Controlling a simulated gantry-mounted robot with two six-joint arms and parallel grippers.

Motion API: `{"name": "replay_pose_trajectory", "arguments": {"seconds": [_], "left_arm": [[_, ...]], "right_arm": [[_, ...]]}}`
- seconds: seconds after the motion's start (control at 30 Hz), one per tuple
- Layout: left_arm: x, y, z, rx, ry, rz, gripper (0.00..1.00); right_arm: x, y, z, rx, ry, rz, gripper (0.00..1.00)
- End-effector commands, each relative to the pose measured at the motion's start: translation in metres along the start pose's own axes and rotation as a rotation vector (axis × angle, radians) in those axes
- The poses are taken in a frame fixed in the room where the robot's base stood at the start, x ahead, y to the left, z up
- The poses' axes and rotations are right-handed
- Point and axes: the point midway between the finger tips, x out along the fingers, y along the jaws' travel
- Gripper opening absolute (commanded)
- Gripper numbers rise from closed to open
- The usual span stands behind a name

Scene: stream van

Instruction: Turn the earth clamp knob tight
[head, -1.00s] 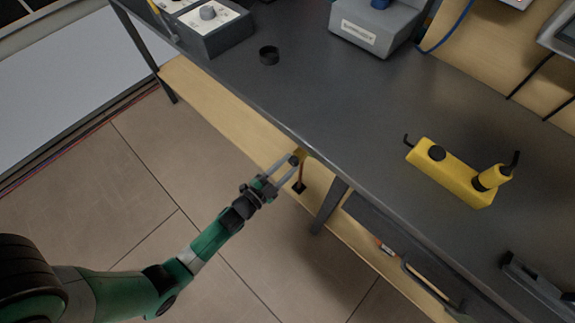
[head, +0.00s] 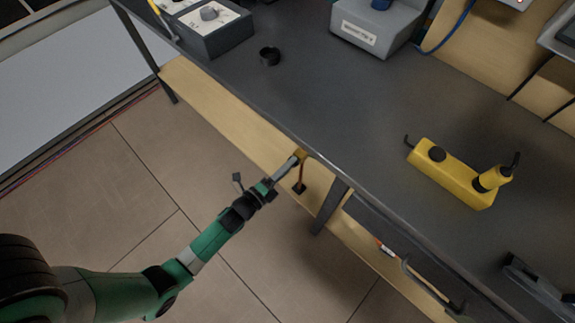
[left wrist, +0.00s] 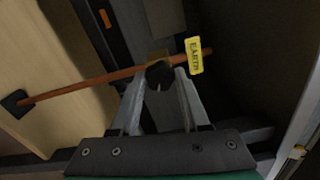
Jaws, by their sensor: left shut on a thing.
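The earth clamp knob (left wrist: 160,75) is a round black knob with a pale mark line, in the middle of the left wrist view. A brass-coloured clamp body (left wrist: 158,57) shows behind it, and also at the bench's front edge in the head view (head: 302,154). An orange cable or rod (left wrist: 85,83) runs from the clamp, and a yellow EARTH tag (left wrist: 195,56) hangs beside it. My left gripper (head: 297,158) reaches up to the clamp from the floor side. Its fingers are shut on the knob, one on each side. In the head view the knob is hidden by the fingers.
A wooden shelf (head: 225,117) and a bench leg (head: 328,205) are near my gripper. The tiled floor is clear.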

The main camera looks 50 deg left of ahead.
Motion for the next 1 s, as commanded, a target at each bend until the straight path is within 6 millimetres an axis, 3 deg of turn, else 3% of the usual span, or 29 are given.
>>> {"name": "replay_pose_trajectory", "arguments": {"seconds": [1.0], "left_arm": [[-0.0001,-0.0011,-0.001,0.93,0.001,0.001,0.0]], "right_arm": [[0.0,0.0,0.0,0.0,0.0,0.0,0.5]]}}
